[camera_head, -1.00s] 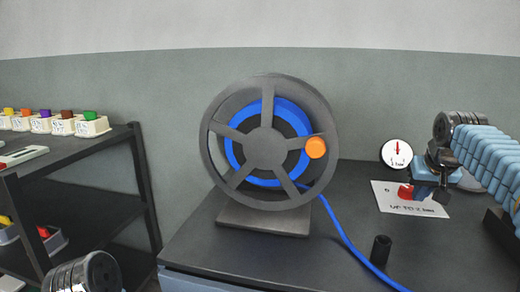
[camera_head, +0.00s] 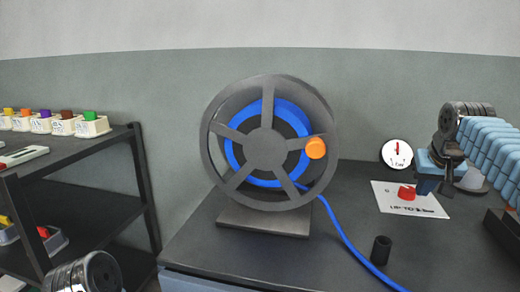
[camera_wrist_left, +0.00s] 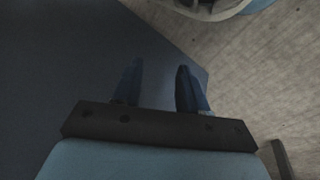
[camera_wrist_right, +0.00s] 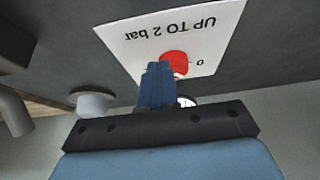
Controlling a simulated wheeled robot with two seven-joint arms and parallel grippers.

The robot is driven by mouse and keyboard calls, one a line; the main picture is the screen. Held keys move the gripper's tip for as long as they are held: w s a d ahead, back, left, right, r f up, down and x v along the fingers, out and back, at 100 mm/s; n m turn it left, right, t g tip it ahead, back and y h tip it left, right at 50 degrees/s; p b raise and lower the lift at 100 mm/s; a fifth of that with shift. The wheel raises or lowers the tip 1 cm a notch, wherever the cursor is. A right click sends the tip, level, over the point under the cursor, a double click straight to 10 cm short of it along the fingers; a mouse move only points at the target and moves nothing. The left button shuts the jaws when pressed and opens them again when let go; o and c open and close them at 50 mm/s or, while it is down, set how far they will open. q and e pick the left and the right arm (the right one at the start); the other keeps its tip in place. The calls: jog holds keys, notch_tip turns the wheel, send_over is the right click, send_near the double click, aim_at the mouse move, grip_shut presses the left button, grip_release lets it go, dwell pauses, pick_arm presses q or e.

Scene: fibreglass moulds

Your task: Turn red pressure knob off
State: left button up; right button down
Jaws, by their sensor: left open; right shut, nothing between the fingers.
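The red knob (camera_head: 406,192) sits on a white label plate (camera_head: 430,206) at the right of the dark table. In the right wrist view the red knob (camera_wrist_right: 174,62) shows just beyond my right fingertips, on the plate marked "UP TO 2 bar". My right gripper (camera_head: 425,185) is shut and empty, just right of the knob; I cannot tell whether it touches it. Its shut fingers also show in the right wrist view (camera_wrist_right: 157,82). A round white gauge (camera_head: 397,153) with a red mark stands behind the plate. My left gripper (camera_wrist_left: 158,85) is open and empty, away from the knob.
A large grey reel (camera_head: 265,150) with blue hose and an orange handle (camera_head: 316,148) stands left of the plate. A black cylinder (camera_head: 381,250) stands near the hose at the front. A shelf (camera_head: 90,150) with small bins is at the left.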

aim_at(407, 193)
notch_tip(407, 193, up, 4)
jog(key=shift+r, duration=0.1)
dwell(0.4)
jog(key=f, duration=0.1)
jog(key=a+f+b, duration=0.1)
jog(key=f, duration=0.1)
jog(key=w+a+f, duration=0.1)
jog(key=f, duration=0.1)
jog(key=shift+a, duration=0.15)
jog(key=shift+f+b, duration=0.55)
jog(key=shift+f, duration=0.05)
dwell(0.4)
